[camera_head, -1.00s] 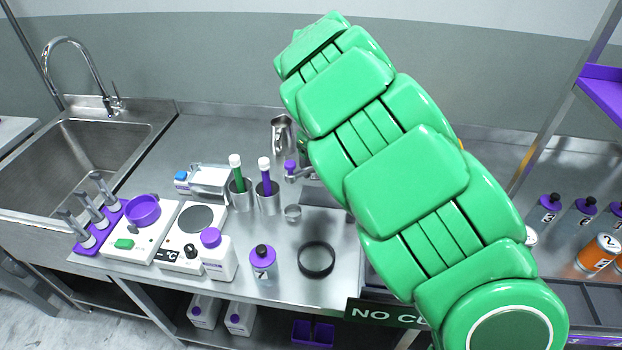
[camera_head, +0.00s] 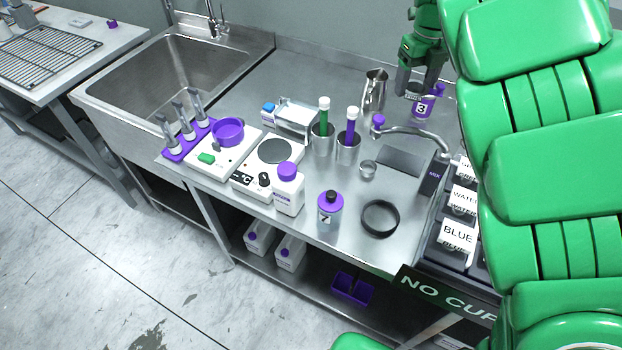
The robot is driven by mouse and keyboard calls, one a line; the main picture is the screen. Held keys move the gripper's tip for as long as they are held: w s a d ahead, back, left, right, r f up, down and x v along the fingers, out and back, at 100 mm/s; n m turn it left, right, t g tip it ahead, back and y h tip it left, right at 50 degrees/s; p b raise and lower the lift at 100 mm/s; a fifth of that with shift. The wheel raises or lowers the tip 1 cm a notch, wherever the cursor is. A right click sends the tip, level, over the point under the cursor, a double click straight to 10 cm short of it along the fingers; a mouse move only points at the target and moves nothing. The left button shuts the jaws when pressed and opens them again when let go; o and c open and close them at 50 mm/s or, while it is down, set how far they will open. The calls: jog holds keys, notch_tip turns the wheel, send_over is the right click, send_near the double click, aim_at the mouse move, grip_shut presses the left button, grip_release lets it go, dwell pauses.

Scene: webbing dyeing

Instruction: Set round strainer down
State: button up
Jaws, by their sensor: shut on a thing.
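My gripper (camera_head: 412,88) points down above the back right of the steel counter. It is shut on the round strainer (camera_head: 413,98), of which only a small grey rim shows below the fingers. A purple container marked 3 (camera_head: 425,108) stands right beside it and partly behind it. I cannot tell whether the strainer touches the container or the counter.
A steel jug (camera_head: 374,90) stands left of my gripper. A curved metal spout (camera_head: 415,130) with a purple knob lies in front. A black ring (camera_head: 380,218), a small metal ring (camera_head: 367,169) and bottle 7 (camera_head: 329,208) stand nearer. The counter (camera_head: 300,78) is clear toward the sink.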

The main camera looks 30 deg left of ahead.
jog(key=shift+s+a, duration=0.55)
jog(key=shift+a, duration=0.15)
jog(key=s+a+n, duration=0.7)
jog(key=s+a, duration=0.9)
jog(key=shift+s+d+f, duration=0.1)
jog(key=shift+s+f, duration=0.05)
jog(key=shift+f, duration=5.15)
jog(key=shift+s+d+f, duration=0.1)
jog(key=shift+f, duration=5.2)
jog(key=shift+f, duration=0.15)
jog(key=o, duration=1)
jog(key=shift+o, duration=0.2)
notch_tip(320, 180, up, 12)
